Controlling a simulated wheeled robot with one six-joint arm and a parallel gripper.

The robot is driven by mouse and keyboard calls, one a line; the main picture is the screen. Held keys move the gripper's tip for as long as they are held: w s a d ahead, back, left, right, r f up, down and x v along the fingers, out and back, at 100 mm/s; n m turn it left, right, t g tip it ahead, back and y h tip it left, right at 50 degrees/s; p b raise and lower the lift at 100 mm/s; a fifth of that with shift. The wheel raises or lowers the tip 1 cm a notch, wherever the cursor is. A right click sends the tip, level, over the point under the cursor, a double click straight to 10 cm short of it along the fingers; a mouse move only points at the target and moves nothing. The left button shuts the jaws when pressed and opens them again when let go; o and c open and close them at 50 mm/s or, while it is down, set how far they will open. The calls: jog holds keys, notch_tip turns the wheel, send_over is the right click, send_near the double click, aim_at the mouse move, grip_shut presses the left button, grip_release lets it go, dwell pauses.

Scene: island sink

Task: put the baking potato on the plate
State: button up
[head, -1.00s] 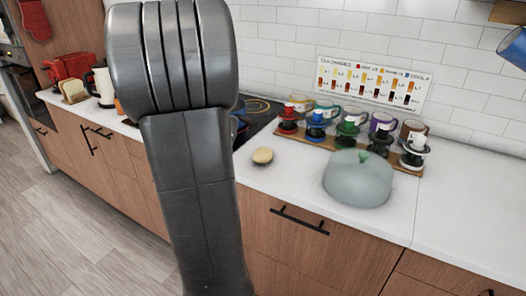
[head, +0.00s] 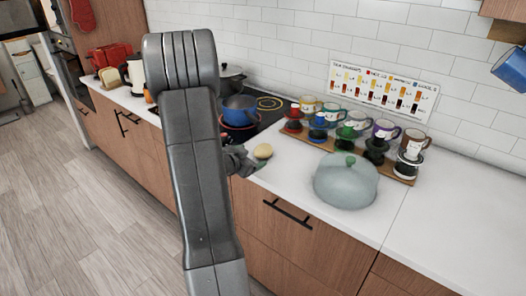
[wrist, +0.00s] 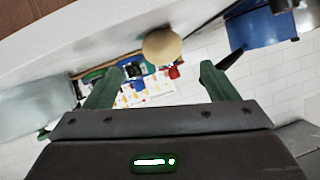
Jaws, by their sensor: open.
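The baking potato (head: 263,151) is a small pale tan oval on the white counter, left of a grey-green domed pot. My gripper (head: 250,164) is just left of the potato and close to it in the head view, partly hidden behind my arm. In the wrist view my gripper (wrist: 161,75) is open, with two green fingers apart and nothing between them. The potato (wrist: 162,46) shows beyond the fingertips, roughly centred between them. I see no plate in either view.
The domed pot (head: 346,184) stands right of the potato. A wooden board with several mugs and coffee drippers (head: 376,148) lies behind it. A blue pot (head: 238,111) sits on the black stove at the left. The counter on the right (head: 455,215) is clear.

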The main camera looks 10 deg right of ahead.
aim_at(259, 151)
jog(key=x, duration=0.2)
jog(key=p+x, duration=0.1)
jog(key=x, duration=0.5)
jog(key=shift+w+d+r, duration=0.2)
jog(key=shift+w, duration=0.05)
jog(key=shift+c, duration=0.4)
jog(key=c, duration=1.1)
jog(key=shift+c, duration=0.4)
jog(key=shift+r, duration=0.15)
